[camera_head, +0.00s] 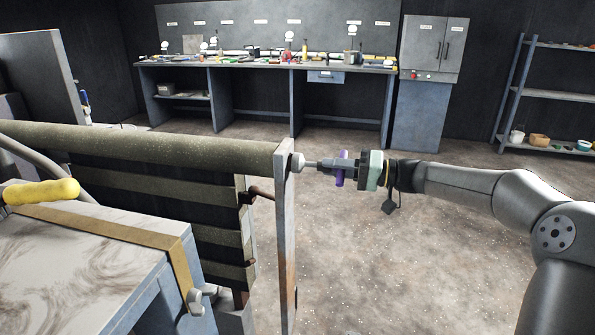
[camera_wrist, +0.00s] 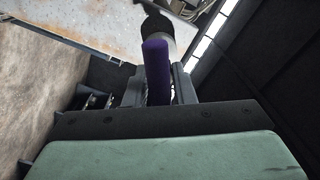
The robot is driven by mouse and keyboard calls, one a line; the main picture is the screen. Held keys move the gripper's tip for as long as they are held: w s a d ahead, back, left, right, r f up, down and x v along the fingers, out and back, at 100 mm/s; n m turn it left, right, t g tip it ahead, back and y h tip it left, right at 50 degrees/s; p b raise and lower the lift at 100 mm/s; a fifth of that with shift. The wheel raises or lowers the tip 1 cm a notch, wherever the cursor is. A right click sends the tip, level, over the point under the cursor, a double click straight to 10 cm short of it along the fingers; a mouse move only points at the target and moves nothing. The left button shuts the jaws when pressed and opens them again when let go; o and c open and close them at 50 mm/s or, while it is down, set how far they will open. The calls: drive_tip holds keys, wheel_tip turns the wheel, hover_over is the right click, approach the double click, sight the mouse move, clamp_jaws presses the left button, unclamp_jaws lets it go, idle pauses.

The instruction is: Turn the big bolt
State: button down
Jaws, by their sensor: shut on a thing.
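My gripper (camera_head: 332,168) reaches from the right toward the upright metal plate (camera_head: 285,225) at the roller's end. It is shut on a tool with a purple handle (camera_head: 342,179); the handle also stands between the fingers in the wrist view (camera_wrist: 157,70). A grey rounded socket-like end (camera_head: 299,162) lies between the gripper and the plate, at or very near its upper part. The big bolt is not clearly distinguishable there, and I cannot tell whether the tool is seated on it. In the wrist view a dark cylindrical end (camera_wrist: 160,28) is close to the pale plate.
The long roller (camera_head: 150,145) runs left from the plate. A machine top with a yellow handle (camera_head: 42,192) is at lower left. A workbench (camera_head: 265,65), a cabinet (camera_head: 428,85) and shelves (camera_head: 550,95) stand at the back. The floor (camera_head: 400,270) below my arm is clear.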

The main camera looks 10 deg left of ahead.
drive_tip(key=shift+d, duration=0.1)
drive_tip(key=shift+s+d, duration=0.15)
drive_tip(key=shift+d, duration=2.2)
